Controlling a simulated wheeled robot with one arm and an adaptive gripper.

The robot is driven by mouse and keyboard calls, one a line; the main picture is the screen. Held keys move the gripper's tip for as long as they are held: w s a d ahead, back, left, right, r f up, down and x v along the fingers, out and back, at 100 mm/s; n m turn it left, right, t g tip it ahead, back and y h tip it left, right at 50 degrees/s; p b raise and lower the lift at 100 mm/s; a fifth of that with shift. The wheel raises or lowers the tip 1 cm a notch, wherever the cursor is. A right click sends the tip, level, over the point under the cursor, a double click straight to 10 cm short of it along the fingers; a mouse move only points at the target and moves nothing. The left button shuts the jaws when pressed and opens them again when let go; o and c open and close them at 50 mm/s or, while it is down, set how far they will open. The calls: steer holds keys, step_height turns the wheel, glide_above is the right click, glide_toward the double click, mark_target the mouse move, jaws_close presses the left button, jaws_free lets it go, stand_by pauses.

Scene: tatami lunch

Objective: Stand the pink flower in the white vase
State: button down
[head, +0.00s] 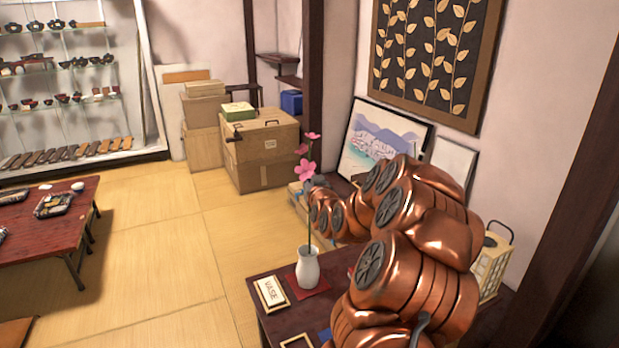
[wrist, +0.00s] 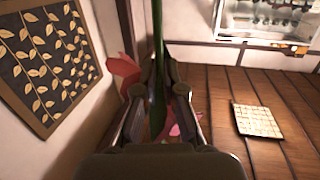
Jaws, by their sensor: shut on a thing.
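The pink flower (head: 305,169) has a long green stem, upright, with blossoms at its top. My gripper (head: 313,188) is shut on the stem just below the blossoms. In the wrist view the dark stem (wrist: 158,60) runs between the two fingers (wrist: 159,85), with pink petals beside them. The white vase (head: 308,270) stands upright on a red mat (head: 322,287) on the dark table, straight below my gripper. The stem's lower end meets the vase's mouth in the head view; I cannot tell how deep inside it is. The vase is not recognisable in the wrist view.
A card reading VASE (head: 271,292) lies left of the vase. A lantern (head: 491,262) stands on the right. A framed landscape (head: 382,145) leans at the wall behind my arm. Cardboard boxes (head: 262,150) stand farther back. A low red table (head: 45,235) is at left.

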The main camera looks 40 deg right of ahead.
step_height(320, 180, down, 9)
steer(key=b, duration=0.4)
steer(key=shift+r+b, duration=0.2)
steer(key=shift+b, duration=0.15)
stand_by(0.3)
steer(key=c, duration=1.2)
jaws_free()
steer(key=shift+s, duration=0.1)
steer(key=v, duration=0.7)
steer(key=shift+s+a+r, duration=0.1)
steer(key=shift+a, duration=0.05)
